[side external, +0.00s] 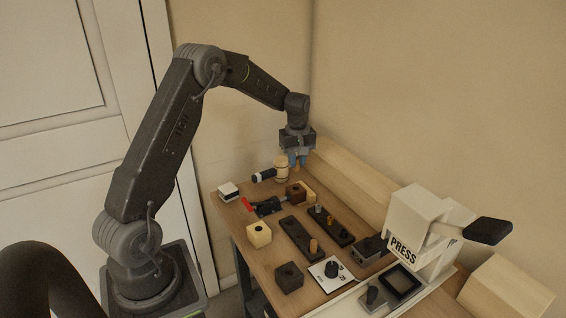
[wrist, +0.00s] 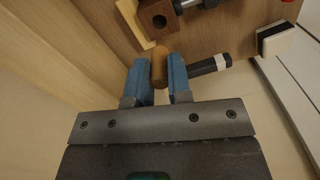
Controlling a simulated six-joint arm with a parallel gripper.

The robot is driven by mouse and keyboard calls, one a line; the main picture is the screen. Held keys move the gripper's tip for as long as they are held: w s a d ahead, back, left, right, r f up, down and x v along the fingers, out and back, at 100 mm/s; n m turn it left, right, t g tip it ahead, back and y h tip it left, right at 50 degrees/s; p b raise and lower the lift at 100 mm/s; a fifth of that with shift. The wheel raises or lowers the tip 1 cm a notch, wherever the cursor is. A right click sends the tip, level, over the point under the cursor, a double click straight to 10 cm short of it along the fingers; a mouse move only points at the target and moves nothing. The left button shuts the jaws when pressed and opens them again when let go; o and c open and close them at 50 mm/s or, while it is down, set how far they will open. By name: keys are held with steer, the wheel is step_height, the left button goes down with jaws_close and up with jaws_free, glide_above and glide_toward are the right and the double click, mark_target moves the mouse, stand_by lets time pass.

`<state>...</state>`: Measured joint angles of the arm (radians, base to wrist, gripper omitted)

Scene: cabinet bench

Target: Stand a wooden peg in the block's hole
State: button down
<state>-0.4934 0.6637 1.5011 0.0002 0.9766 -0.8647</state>
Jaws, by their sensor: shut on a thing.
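My gripper (side external: 298,165) is above the back of the bench, its blue fingers pointing down. In the wrist view its fingers (wrist: 161,80) are closed on a brown wooden peg (wrist: 159,66); its grip partly hides the peg. A brown block (side external: 295,192) with a hole on top stands on the bench in front of the gripper; it also shows in the wrist view (wrist: 157,19), apart from the peg. A pale block (side external: 259,235) and a dark brown block (side external: 289,277), each with a dark hole, stand nearer the front.
A wooden mallet (side external: 281,166) with a dark, white-banded handle lies close to the gripper. A red-handled clamp (side external: 266,208) is beside the brown block. Dark racks (side external: 297,236) with short pegs fill the middle. A white press (side external: 414,230) stands at the right.

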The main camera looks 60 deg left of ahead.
steer(key=shift+f, duration=3.1)
steer(key=shift+f, duration=1.05)
steer(key=c, duration=1)
jaws_free()
steer(key=shift+o, duration=1)
steer(key=shift+r, duration=0.15)
steer(key=shift+r, duration=3.4)
